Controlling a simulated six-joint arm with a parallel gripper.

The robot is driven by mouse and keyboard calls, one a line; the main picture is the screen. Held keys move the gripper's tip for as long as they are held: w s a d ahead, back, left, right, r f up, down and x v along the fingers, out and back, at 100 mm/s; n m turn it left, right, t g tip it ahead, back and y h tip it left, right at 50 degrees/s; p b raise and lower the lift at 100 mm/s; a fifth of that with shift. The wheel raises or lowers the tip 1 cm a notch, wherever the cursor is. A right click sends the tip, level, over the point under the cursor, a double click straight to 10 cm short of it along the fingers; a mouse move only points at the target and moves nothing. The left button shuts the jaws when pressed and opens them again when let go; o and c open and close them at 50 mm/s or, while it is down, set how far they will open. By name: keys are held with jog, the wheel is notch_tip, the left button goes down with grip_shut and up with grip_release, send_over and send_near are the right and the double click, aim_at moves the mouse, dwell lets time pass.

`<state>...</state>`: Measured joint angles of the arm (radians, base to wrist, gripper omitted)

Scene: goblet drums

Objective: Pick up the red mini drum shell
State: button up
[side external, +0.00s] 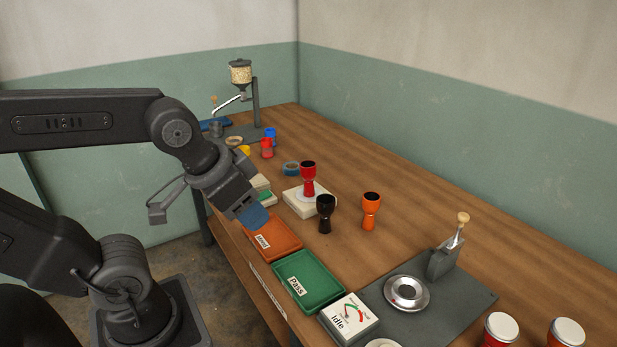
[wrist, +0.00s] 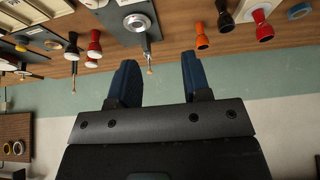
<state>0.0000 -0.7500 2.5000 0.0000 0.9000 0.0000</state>
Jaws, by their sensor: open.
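A red goblet-shaped drum shell (side external: 309,187) with a dark open top stands upright on a white block (side external: 296,206) in the side view. It also shows in the wrist view at the upper right (wrist: 264,30). A black shell (side external: 325,214) and an orange shell (side external: 371,210) stand on the bench nearby. My gripper (side external: 252,217) is above the bench's near edge, by the orange tray, to the left of the red shell and apart from it. In the wrist view its blue fingers (wrist: 159,60) are spread with nothing between them.
An orange tray (side external: 284,252) and a green tray (side external: 335,291) lie along the near edge. A gauge box (side external: 349,316) and a lever press (side external: 440,262) stand at right. Red drums with white tops (side external: 501,328) are at lower right. A hopper stand (side external: 254,100) is at the back.

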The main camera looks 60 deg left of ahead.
jog(key=o, duration=0.8)
jog(key=w+a+r+n+y, duration=0.1)
jog(key=w+a+r+n, duration=0.15)
jog(key=w, duration=0.35)
jog(key=w+a+r+n+y, duration=0.1)
jog(key=w+a+n, duration=0.1)
jog(key=w+a, duration=0.3)
jog(key=n+g+y, duration=0.2)
jog(key=n+g, duration=0.1)
jog(key=n, duration=0.5)
send_over(309, 165)
jog(key=s+d, duration=0.3)
jog(key=d, duration=0.1)
notch_tip(309, 165, down, 10)
jog(key=shift+n, duration=0.25)
jog(key=x, duration=0.7)
jog(key=shift+f, duration=0.45)
jog(key=shift+w+x, duration=0.2)
jog(key=shift+x, duration=2.85)
